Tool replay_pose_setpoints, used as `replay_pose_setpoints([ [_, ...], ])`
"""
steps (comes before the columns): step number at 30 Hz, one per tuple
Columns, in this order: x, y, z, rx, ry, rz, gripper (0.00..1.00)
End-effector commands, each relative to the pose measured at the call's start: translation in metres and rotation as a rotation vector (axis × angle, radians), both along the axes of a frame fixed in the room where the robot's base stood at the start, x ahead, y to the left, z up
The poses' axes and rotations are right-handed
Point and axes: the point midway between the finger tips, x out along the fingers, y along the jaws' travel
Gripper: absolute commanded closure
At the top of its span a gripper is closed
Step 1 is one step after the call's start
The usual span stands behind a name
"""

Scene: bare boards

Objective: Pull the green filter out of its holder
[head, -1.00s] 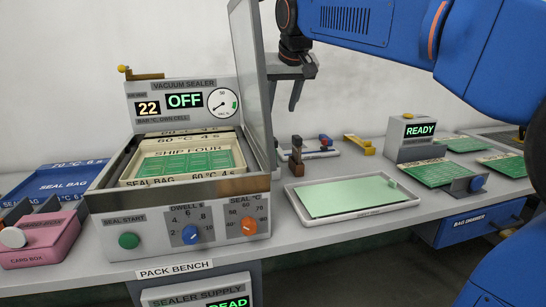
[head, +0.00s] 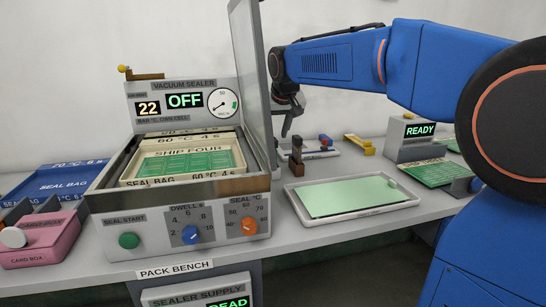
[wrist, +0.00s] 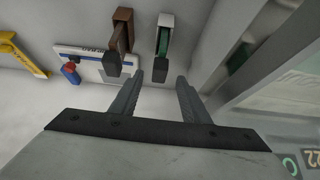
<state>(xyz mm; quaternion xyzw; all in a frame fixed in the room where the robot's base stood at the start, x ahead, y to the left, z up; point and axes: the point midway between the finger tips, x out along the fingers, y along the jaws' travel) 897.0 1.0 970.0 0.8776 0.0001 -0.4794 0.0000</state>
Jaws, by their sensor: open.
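In the wrist view the green filter (wrist: 164,44) sits in a pale holder (wrist: 166,19) against the wall side, with a dark block at its near end. My gripper (wrist: 161,78) is open and empty, its two fingertips apart just short of that dark block, one to each side in the picture. In the head view my gripper (head: 287,128) hangs right beside the raised sealer lid. I cannot make out the green filter in the head view.
A brown holder (wrist: 123,15) with a dark block stands left of the green one. A small white board with red and blue parts (wrist: 70,70) and a yellow piece (wrist: 20,55) lie farther left. The raised lid (head: 250,80) is close on the other side. A green-topped tray (head: 345,197) lies in front.

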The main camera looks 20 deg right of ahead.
Motion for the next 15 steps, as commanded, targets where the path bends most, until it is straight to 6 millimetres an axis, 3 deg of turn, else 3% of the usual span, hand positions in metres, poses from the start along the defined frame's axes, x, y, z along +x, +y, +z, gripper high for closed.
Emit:
replay_pose_setpoints([
  [10, 0.022, -0.001, -0.035, 0.0, 0.003, 0.0, 0.58],
  [15, 0.027, -0.001, -0.042, 0.0, 0.0, 0.0, 0.58],
])
